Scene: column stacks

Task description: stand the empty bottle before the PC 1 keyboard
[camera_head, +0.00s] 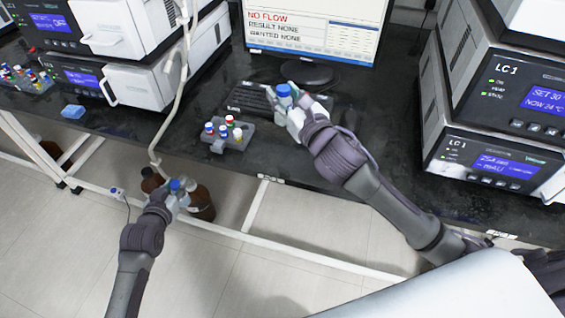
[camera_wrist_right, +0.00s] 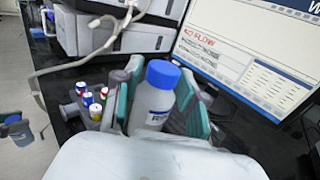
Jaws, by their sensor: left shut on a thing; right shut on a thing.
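My right gripper (camera_head: 288,108) is shut on a blue-capped bottle (camera_head: 284,91), upright at the front edge of the keyboard (camera_head: 250,98). In the right wrist view the bottle (camera_wrist_right: 154,102) is whitish with a label and sits between the green finger pads of the right gripper (camera_wrist_right: 160,105). Whether its base touches the bench is hidden. My left gripper (camera_head: 176,194) is shut on another blue-capped bottle (camera_head: 176,185), in front of the bench and below its top. I cannot tell from the views which bottle is empty. The gripper hides part of the keyboard.
A monitor (camera_head: 320,30) reading NO FLOW stands behind the keyboard. A grey vial rack (camera_head: 232,140) is left of my right gripper. Brown bottles (camera_head: 203,207) stand below the bench near my left gripper. A hanging tube (camera_head: 165,125) crosses the bench edge. LC 1 units (camera_head: 490,130) stand right.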

